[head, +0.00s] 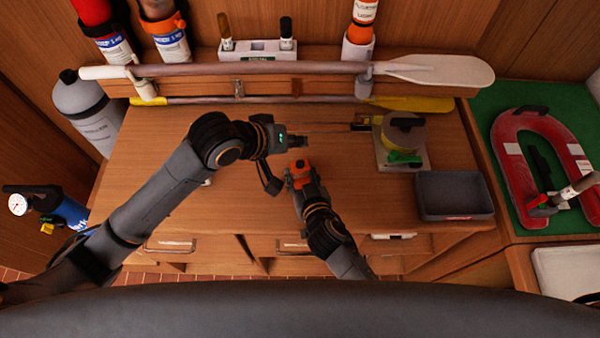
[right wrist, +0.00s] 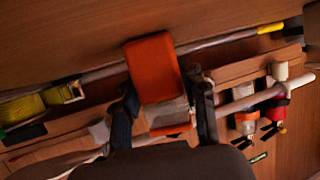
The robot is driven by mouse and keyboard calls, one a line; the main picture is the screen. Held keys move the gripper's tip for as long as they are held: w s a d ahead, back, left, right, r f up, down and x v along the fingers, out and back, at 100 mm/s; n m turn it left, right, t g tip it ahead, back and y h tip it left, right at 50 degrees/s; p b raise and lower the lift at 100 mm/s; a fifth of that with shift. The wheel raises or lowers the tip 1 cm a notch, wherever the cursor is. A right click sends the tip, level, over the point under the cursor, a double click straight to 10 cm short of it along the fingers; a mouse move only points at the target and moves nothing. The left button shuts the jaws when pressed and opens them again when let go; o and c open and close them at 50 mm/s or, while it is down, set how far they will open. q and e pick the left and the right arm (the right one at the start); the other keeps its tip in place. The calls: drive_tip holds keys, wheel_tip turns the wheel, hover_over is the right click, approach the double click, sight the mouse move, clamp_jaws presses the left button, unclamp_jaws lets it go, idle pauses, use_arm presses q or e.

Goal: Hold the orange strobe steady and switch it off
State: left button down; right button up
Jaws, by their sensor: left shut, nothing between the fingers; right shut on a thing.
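The orange strobe (head: 299,166) is a small boxy orange unit above the wooden worktop, near the middle of the head view. My right gripper (head: 301,182) comes up from below and is shut on it. In the right wrist view the strobe's orange body (right wrist: 154,68) stands up between my two dark fingers, with a paler section lower down. My left gripper (head: 294,142) is shut and empty, just above and left of the strobe in the head view. I cannot tell whether it touches the strobe. The switch cannot be made out, nor whether the strobe is lit.
A grey open tray (head: 455,213) stands at the worktop's right. Behind it, a round tan-topped item (head: 404,130) with a green part sits on a pale base. A paddle (head: 437,70) lies across the back. A red horseshoe float (head: 520,130) lies on green at far right.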

use_arm(q)
drive_tip(key=shift+r, duration=0.2)
use_arm(e)
drive_tip(key=o, duration=1.3)
